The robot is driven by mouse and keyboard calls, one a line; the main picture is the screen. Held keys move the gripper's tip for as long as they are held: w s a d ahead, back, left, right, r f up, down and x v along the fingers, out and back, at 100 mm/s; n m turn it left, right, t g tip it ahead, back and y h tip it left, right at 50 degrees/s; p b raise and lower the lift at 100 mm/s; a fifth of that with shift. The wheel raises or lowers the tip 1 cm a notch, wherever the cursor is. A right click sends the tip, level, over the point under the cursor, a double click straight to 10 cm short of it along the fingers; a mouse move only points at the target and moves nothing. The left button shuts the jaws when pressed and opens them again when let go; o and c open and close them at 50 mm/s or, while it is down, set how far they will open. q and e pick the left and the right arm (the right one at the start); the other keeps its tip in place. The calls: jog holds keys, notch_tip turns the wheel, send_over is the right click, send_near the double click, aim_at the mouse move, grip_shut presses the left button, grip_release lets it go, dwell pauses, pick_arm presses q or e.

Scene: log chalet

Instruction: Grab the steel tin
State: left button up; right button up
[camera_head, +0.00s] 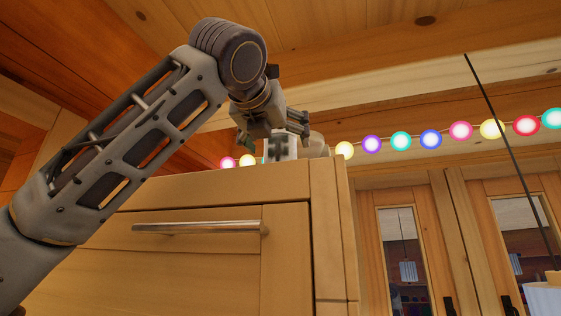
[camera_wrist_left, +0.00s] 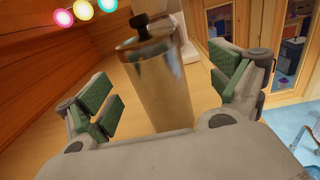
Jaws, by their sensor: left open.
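The steel tin (camera_wrist_left: 160,80) is a shiny cylinder with a black knob on its lid. In the left wrist view it stands on the wooden cabinet top, between the two green-padded fingers of my left gripper. My left gripper (camera_head: 270,138) is open, with a gap showing between each finger and the tin. In the head view the gripper is over the cabinet's top edge, and I cannot make out the tin there. My right gripper is not in view.
The wooden cabinet (camera_head: 200,190) has a metal bar handle (camera_head: 197,228) on its front. A white object (camera_wrist_left: 176,32) stands behind the tin. Coloured string lights (camera_head: 430,139) hang along the wall. Glazed wooden doors (camera_head: 440,215) are at the right.

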aim_at(280, 149)
pick_arm(q)
jog(key=shift+w, duration=0.3)
jog(key=shift+a+p+x, duration=0.15)
jog(key=shift+p+x, duration=0.35)
jog(key=shift+x, duration=0.6)
jog(key=shift+a+p+x, duration=0.15)
jog(key=shift+p+x, duration=0.3)
jog(key=shift+x, duration=0.7)
jog(key=shift+w+d+f, duration=0.1)
jog(key=shift+w+f, duration=0.05)
jog(key=shift+w, duration=0.3)
jog(key=c, duration=1.3)
jog(key=shift+r, duration=0.2)
